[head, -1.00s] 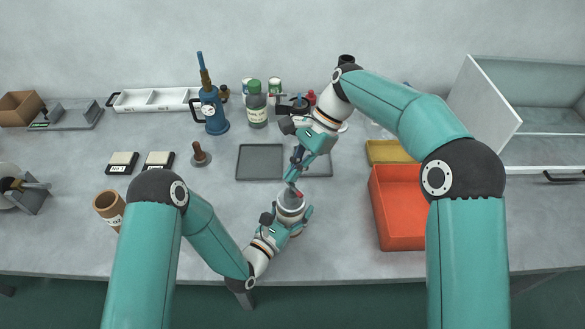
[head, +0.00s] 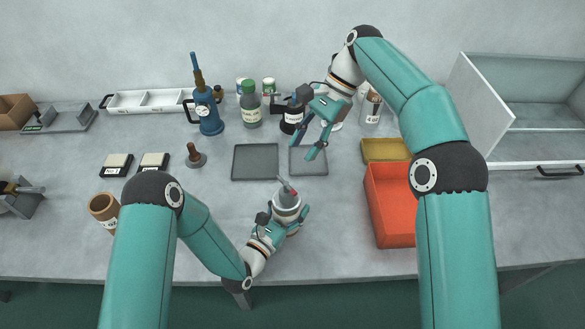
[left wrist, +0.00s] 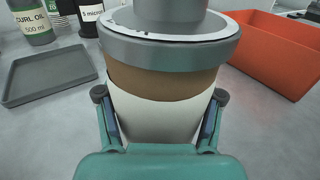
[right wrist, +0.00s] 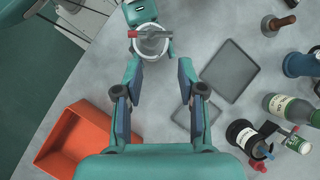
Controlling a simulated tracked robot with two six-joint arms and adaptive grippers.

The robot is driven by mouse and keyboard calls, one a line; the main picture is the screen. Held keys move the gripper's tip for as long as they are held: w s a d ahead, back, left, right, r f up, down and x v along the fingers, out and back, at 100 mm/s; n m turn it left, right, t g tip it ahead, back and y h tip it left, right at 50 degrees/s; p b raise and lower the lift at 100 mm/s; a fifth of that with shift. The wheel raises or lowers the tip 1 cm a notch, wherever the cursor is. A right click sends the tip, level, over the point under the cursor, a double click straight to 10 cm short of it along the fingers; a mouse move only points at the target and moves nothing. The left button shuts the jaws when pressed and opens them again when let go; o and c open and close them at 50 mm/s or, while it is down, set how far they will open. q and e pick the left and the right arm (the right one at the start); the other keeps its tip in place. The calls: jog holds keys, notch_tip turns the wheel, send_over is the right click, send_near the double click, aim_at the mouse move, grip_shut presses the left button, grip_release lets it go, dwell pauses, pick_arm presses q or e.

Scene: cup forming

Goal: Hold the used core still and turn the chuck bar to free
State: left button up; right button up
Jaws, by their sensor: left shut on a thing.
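The used core (left wrist: 165,85), a brown cylinder with a white label, stands upright in the left wrist view. A grey chuck (left wrist: 170,52) sits on its top. My left gripper (head: 287,214) is shut around the core's sides; its fingers also show in the left wrist view (left wrist: 160,118). The chuck bar (head: 287,186), grey with a red end, lies across the chuck top; it also shows in the right wrist view (right wrist: 150,34). My right gripper (head: 304,151) is open and empty, behind and above the core, apart from the bar.
Two grey trays (head: 255,162) (head: 308,161) lie behind the core. An orange bin (head: 393,205) and a yellow tray (head: 386,150) stand to the right. Bottles, including the green-capped one (head: 250,108), stand at the back.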

jog(key=d+f+n+h, duration=0.1)
jog(key=d+f+n, duration=0.1)
jog(key=n, duration=0.1)
notch_tip(320, 180, up, 6)
jog(key=n+t+h, duration=0.3)
jog(key=n+h, duration=0.2)
jog(key=n, duration=0.7)
send_over(286, 183)
jog(key=f, duration=1.1)
jog(key=shift+w+f, duration=0.2)
jog(key=shift+f, duration=0.2)
